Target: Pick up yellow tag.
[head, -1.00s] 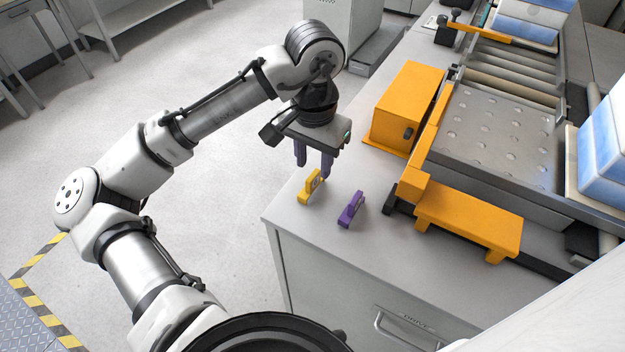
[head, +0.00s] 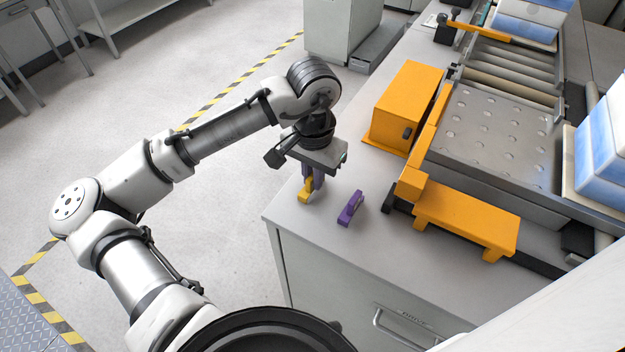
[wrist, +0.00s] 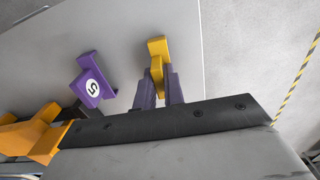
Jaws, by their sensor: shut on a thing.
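The yellow tag (head: 305,194) stands on the grey cabinet top near its left edge, partly hidden by my gripper. My gripper (head: 312,183) points down over it with its purple fingers shut on the tag. In the wrist view the yellow tag (wrist: 157,52) sits between the two fingers (wrist: 159,82), with its far end sticking out past them. The tag appears to be still at the surface; I cannot tell if it is lifted.
A purple tag (head: 351,208) stands just right of the yellow one; its round white label shows in the wrist view (wrist: 92,82). An orange box (head: 405,105) and an orange bench-like bracket (head: 467,222) stand farther right, beside the roller conveyor (head: 510,75). The cabinet's front-left top is clear.

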